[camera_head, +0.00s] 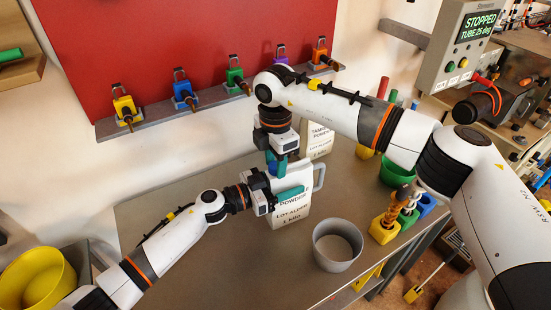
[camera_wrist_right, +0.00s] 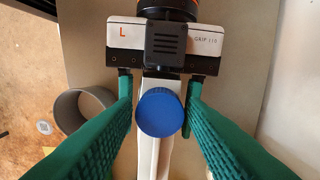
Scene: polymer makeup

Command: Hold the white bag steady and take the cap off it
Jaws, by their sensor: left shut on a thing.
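The white bag (camera_head: 291,214), printed with black text, stands upright on the table with a handle on its right side. In the right wrist view its top (camera_wrist_right: 148,155) is a narrow white strip under a round blue cap (camera_wrist_right: 160,113). My left gripper (camera_head: 288,194) is shut on the bag, one teal finger lying across its front. My right gripper (camera_head: 277,165) points down over the bag's top. In the right wrist view its teal fingers (camera_wrist_right: 160,110) stand open on both sides of the cap, with gaps visible. The cap is mostly hidden in the head view.
A grey pot (camera_head: 337,255) stands at the bag's front right. A second white bag (camera_head: 320,138) stands behind. Green (camera_head: 397,172) and other coloured containers sit to the right, a yellow bowl (camera_head: 35,285) at far left. The table (camera_head: 235,265) is clear in front.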

